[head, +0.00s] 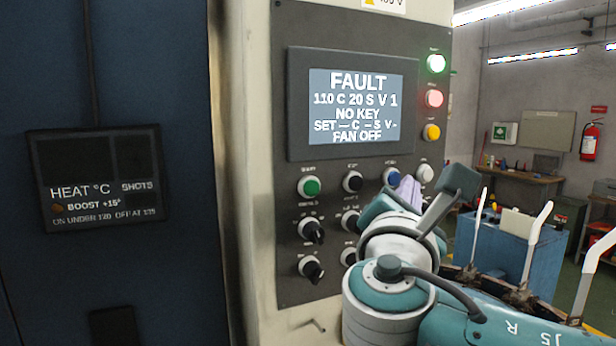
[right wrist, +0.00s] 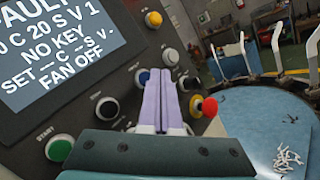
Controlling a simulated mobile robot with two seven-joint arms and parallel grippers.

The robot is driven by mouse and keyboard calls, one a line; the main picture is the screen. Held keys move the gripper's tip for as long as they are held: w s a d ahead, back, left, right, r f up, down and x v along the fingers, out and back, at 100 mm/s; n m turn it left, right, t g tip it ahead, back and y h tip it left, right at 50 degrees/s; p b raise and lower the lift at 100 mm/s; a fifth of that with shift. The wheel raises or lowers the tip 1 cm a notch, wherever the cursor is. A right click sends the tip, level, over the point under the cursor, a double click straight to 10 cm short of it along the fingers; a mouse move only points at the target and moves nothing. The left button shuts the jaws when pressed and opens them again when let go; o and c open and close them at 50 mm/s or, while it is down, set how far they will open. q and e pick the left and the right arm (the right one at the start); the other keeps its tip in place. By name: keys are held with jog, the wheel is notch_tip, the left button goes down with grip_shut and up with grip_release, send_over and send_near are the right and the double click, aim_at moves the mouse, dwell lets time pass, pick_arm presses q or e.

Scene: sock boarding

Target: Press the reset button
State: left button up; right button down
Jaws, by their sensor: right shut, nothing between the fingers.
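The control panel (head: 290,215) has a row of push buttons under its screen. The blue button (head: 391,176), third from the left, shows just left of my fingers; its label is too small to read surely. It also shows in the right wrist view (right wrist: 141,77). My right gripper (head: 408,187) is shut and empty, its pale lavender fingers (right wrist: 164,85) together and pointing at the panel close to the blue button. I cannot tell whether they touch the panel. My left gripper is not in view.
The screen (head: 355,105) reads FAULT. Green (head: 310,186), black (head: 352,181) and white (head: 425,173) buttons flank the blue one. Selector knobs (head: 311,231) sit below. A red knob (right wrist: 207,105) is right of my fingers. White levers (head: 533,240) stand at right.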

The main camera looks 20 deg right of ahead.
dwell(0.7)
jog(key=shift+w+b, duration=0.35)
jog(key=shift+w, duration=0.05)
jog(key=shift+w, duration=0.15)
